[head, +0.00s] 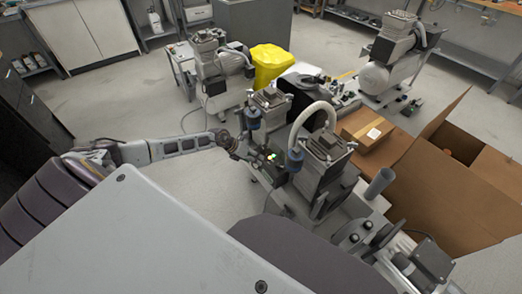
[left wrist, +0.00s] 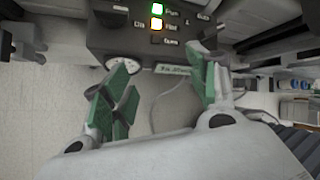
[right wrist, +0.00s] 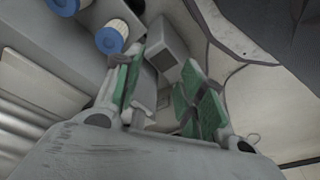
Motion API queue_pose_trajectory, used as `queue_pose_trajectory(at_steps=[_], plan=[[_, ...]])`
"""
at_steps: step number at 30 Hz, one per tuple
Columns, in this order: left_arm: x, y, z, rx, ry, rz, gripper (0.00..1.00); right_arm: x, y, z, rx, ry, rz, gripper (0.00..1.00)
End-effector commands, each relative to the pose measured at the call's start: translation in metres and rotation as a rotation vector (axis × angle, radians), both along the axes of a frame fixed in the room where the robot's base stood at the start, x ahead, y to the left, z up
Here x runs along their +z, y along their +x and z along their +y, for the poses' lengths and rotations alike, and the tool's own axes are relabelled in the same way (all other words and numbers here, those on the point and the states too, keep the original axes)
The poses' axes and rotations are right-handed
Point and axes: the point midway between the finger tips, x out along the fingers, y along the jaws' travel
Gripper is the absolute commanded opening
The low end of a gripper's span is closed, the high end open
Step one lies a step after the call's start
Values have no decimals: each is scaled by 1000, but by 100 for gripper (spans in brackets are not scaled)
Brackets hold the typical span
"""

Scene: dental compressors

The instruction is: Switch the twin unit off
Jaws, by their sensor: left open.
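The twin unit (head: 318,165) stands at the centre of the head view, with two ribbed pump heads and a pale curved hose. Its dark control panel (left wrist: 150,38) fills the top of the left wrist view, with a lit green lamp (left wrist: 157,9) and a lit amber lamp (left wrist: 157,25). A dark knob-like part (left wrist: 112,14) sits at the panel's left. My left gripper (left wrist: 160,82) is open and empty just before the panel; it also shows in the head view (head: 238,150).
A round gauge (left wrist: 121,60) sits below the panel. Blue-ringed cylinders (right wrist: 110,38) are near my right gripper. An open cardboard box (head: 450,190) stands right of the unit. Floor is clear at left.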

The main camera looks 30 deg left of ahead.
Motion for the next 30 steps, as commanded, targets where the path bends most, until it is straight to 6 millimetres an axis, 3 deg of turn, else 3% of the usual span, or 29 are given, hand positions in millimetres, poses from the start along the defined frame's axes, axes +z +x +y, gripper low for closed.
queue_pose_trajectory(at_steps=[18,30], plan=[[-10,-16,61,-307,422,-2,59,31,5,5,9,18,-19,40],[-8,-17,66,-324,450,0,59,36,5,5,10,19,-19,40]])
